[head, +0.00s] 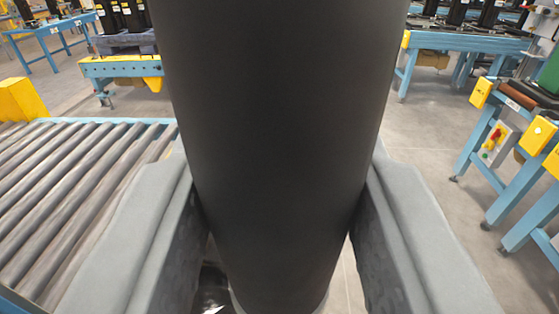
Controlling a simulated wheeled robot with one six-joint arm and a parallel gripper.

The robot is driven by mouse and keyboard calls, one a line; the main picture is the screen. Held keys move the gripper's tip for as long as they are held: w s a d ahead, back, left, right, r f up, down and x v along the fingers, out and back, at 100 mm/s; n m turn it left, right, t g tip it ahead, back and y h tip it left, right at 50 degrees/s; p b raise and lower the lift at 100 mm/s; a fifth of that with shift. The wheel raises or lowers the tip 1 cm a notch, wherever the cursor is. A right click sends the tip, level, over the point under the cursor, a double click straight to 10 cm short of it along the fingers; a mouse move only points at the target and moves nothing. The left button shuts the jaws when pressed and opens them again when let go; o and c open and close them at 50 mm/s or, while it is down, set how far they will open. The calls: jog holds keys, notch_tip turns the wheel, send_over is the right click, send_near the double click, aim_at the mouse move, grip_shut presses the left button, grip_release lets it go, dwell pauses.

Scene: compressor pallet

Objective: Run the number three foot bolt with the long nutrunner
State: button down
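A thick black cylinder (280,130), which looks like the body of the long nutrunner, fills the middle of the head view from top to bottom. My gripper (280,190) has its two grey fingers on either side of it, pressed against its sides. The cylinder narrows toward the bottom of the picture, and its lower end runs out near the bottom edge. No foot bolt, compressor or pallet can be made out; the cylinder hides the centre. A shiny dark thing (212,290) shows low between the left finger and the cylinder, too cut off to name.
A roller conveyor (70,190) lies at the left. Blue-framed stands with yellow boxes (538,136) and a push-button panel (495,142) line the right. Blue benches with black units (125,18) stand behind. Grey floor (420,125) is open at centre right.

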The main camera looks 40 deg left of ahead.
jog(key=shift+f, duration=4.1)
dwell(1.8)
jog(key=shift+r, duration=2.6)
